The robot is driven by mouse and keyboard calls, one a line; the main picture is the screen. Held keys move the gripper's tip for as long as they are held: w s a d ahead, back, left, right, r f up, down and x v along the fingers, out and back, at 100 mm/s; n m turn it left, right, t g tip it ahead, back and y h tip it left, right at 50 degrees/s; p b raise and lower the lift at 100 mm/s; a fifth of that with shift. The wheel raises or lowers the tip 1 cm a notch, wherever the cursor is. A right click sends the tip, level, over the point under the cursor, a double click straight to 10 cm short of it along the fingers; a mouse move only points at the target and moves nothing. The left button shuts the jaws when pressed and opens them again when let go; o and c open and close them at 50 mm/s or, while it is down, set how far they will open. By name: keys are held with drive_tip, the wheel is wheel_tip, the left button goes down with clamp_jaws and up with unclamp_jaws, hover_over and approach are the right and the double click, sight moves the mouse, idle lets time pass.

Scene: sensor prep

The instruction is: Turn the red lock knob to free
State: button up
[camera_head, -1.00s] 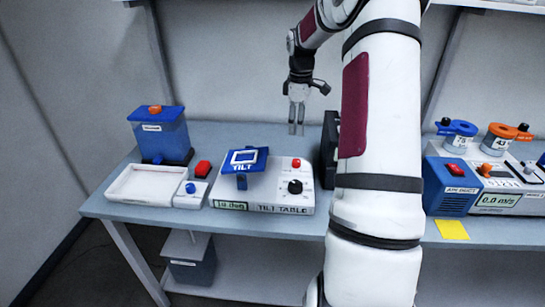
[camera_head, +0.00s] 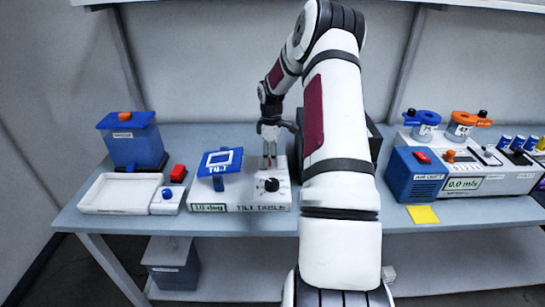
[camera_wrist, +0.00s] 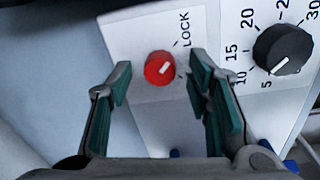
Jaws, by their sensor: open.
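The red lock knob (camera_wrist: 160,68) is on the white top of the tilt table (camera_head: 236,207). In the wrist view it has a short white pointer line, and the word LOCK is printed to its upper right. No FREE label can be read. My gripper (camera_head: 270,164) points down over the knob, its fingers largely hiding it in the head view. In the wrist view the green-padded fingers are apart, with the knob between and beyond their tips. I cannot tell whether they touch it.
A black dial (camera_wrist: 283,50) with numbers is close to the right finger. The blue tilt plate (camera_head: 220,162) stands to the left. A blue air-duct unit (camera_head: 417,175) is at right.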

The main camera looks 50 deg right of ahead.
drive_tip(key=shift+f, duration=0.5)
clamp_jaws()
